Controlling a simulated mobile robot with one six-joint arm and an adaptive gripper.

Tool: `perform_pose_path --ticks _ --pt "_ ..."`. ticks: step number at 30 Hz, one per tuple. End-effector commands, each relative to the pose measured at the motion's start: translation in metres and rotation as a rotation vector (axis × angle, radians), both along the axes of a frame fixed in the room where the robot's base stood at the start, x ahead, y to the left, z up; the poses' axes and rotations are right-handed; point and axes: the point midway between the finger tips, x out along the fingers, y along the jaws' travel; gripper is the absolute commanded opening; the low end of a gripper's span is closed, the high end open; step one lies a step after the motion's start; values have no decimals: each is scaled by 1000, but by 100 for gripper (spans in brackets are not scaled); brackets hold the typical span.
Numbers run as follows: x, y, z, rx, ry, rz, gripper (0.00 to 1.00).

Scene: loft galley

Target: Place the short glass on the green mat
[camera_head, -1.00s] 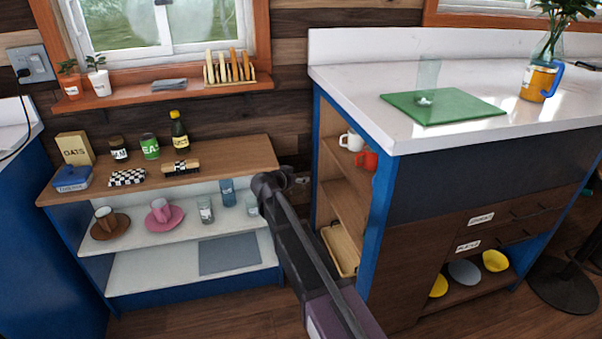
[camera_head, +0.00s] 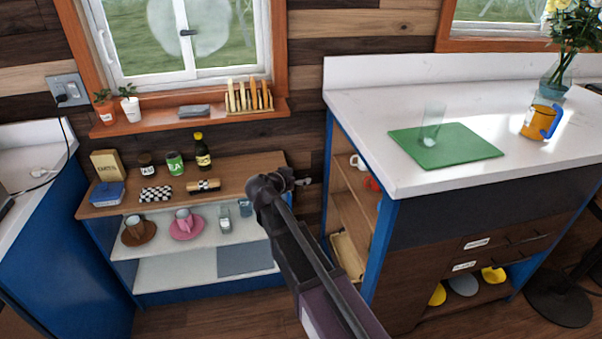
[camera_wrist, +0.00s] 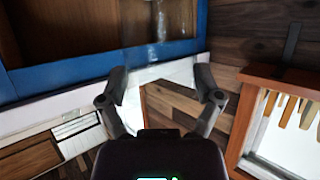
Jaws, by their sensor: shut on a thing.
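The green mat (camera_head: 470,150) lies flat on the white counter at the right in the head view. A clear glass (camera_head: 433,122) stands upright on its left part. In the wrist view the fingers of my gripper (camera_wrist: 160,85) are spread around a see-through glass (camera_wrist: 158,40). Its faint outline and highlights show between and beyond the fingertips; its full height cannot be told. Another small clear glass (camera_head: 224,219) and a bluish glass (camera_head: 245,208) stand on the white shelf.
The low shelf unit (camera_head: 240,178) holds cups, jars and a bottle. A sill with a toast rack (camera_head: 249,98) runs above. The counter's front edge is clear.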

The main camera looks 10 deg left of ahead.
Motion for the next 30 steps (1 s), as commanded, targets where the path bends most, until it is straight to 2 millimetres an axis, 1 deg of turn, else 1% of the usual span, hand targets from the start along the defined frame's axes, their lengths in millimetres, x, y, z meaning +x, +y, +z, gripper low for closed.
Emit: perform_pose_path --ticks 1,30 --pt "-6 1 18 -1 0 0 29" --pt "-92 16 182 -2 -5 4 29"
